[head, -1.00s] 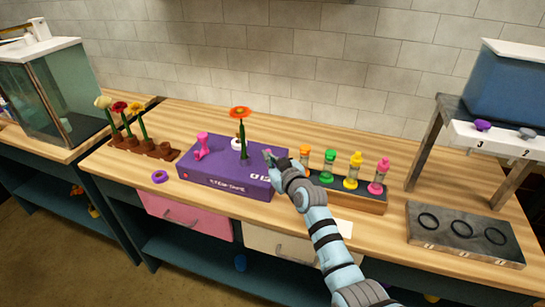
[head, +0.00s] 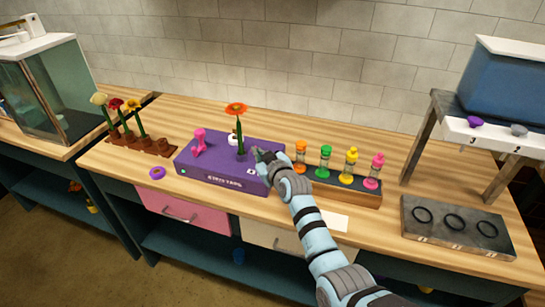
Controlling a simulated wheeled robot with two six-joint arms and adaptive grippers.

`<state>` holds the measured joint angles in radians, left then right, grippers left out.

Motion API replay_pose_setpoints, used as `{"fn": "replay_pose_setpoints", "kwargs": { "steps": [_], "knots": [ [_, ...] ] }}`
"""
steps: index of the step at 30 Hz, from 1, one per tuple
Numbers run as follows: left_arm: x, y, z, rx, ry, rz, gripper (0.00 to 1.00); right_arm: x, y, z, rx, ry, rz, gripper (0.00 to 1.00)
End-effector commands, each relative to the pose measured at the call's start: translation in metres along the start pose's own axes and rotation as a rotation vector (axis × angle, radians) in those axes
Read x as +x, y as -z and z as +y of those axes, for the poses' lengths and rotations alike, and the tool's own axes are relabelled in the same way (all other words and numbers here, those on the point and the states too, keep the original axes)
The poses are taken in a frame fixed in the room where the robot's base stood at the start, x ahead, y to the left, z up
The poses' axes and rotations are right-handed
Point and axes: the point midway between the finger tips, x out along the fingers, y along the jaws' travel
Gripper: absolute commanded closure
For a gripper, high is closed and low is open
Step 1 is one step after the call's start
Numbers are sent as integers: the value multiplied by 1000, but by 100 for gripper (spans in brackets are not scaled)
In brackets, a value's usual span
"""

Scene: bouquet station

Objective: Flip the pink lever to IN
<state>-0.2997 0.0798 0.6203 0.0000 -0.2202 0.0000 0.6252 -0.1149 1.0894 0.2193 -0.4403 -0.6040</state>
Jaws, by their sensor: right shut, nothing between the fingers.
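A purple box (head: 222,179) with white lettering on its front stands on the wooden counter. An upright pink piece (head: 198,141) sits on the left of its top; I cannot tell if it is the lever. An orange flower (head: 237,108) with a green stem stands upright in the middle of the box, beside a small white part. My right gripper (head: 256,152) is shut and empty at the right end of the box top, right of the stem. It covers that part of the box, and I cannot tell if it touches anything. No IN marking is readable. My left gripper is not in view.
A dark tray with rings (head: 456,229) and a raised stand (head: 483,139) are at right.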

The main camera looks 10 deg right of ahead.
Motion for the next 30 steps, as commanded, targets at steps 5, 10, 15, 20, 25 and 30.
{"fn": "replay_pose_setpoints", "kwargs": {
  "steps": [5, 10, 15, 20, 25, 30],
  "knots": [
    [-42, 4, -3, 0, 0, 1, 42, -30, 22, -3, -1, 9, 5, 100],
    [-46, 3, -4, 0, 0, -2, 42, -71, 26, -2, 0, 3, 2, 100],
    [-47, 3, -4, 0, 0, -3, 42, -102, 31, -1, 2, 0, 0, 100],
    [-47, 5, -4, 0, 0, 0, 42, -115, 34, -2, 1, 0, -1, 100],
    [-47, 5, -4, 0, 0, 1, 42, -116, 35, -2, 0, 2, 0, 100],
    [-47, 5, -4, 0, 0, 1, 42, -116, 35, -3, 0, 3, 1, 100]
  ]
}}
